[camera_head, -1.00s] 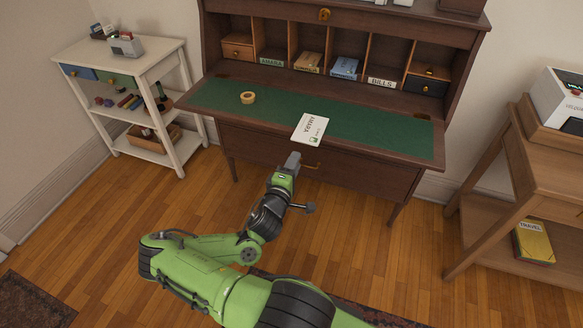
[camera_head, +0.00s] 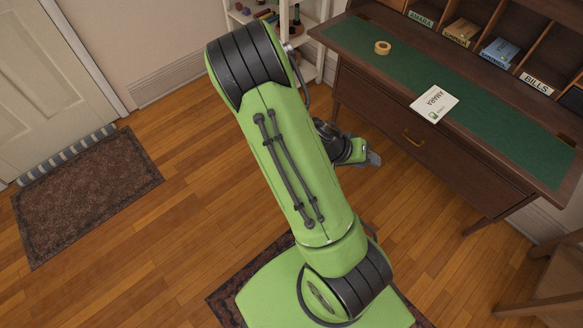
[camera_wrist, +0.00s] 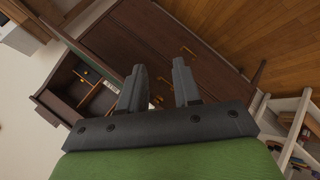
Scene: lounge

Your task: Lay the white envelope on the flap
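The white envelope (camera_head: 434,103), printed AMARA, lies flat on the desk's flap (camera_head: 480,135), at its front edge. The flap is brown wood with a green top and is folded down level. My gripper (camera_head: 374,159) is in front of the desk, left of the envelope in the picture and apart from it. In the wrist view my gripper's two fingers (camera_wrist: 158,85) are spread with an empty gap, facing the desk front. I cannot make out the envelope in the wrist view.
A tape roll (camera_head: 382,47) sits on the flap. Behind are labelled pigeonholes, including BILLS (camera_head: 536,84). A white shelf (camera_head: 306,45) stands left of the desk. A doormat (camera_head: 85,190) lies by the door (camera_head: 35,75). Wooden floor between is mostly open.

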